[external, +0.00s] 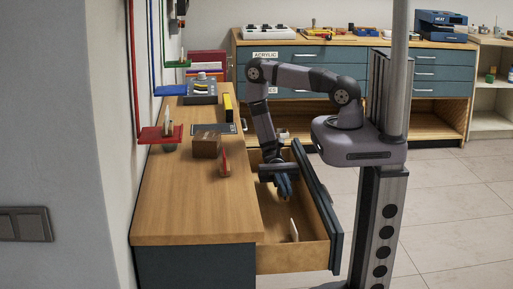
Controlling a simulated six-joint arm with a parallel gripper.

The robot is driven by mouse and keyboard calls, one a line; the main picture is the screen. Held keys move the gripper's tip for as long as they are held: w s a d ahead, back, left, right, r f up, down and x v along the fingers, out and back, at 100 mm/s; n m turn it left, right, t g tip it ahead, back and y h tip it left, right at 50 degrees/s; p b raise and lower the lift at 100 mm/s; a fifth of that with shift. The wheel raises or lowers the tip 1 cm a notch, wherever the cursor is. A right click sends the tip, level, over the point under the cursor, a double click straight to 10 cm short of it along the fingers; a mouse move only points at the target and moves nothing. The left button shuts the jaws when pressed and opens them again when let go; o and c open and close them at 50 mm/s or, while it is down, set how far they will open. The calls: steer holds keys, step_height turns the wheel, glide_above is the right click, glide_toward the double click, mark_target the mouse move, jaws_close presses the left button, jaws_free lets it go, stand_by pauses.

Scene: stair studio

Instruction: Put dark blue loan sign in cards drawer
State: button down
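The drawer (291,257) is pulled open at the right side of the wooden counter. My gripper (284,184) points down over the drawer's middle, at about rim height. A small dark blue shape shows at its fingertips; I cannot tell whether this is the loan sign or the fingers themselves, nor whether the fingers are open or shut. A white card (294,230) stands tilted inside the near end of the drawer, apart from my gripper. No label on the drawer is readable from here.
On the counter (195,220) stand a brown box (206,145), a small red upright piece (224,162), a dark flat panel (213,128) and a grey device (200,91). A red shelf (160,134) hangs at left. The counter's near part is clear.

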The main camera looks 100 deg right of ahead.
mark_target(284, 180)
steer(key=shift+f, duration=2.1)
steer(key=shift+f, duration=0.15)
steer(key=c, duration=2)
jaws_free()
steer(key=d, duration=0.3)
steer(key=shift+w+d+r+b, duration=0.1)
steer(key=shift+r+b, duration=0.3)
step_height(284, 180, up, 5)
steer(key=shift+f, duration=0.1)
steer(key=shift+r, duration=0.9)
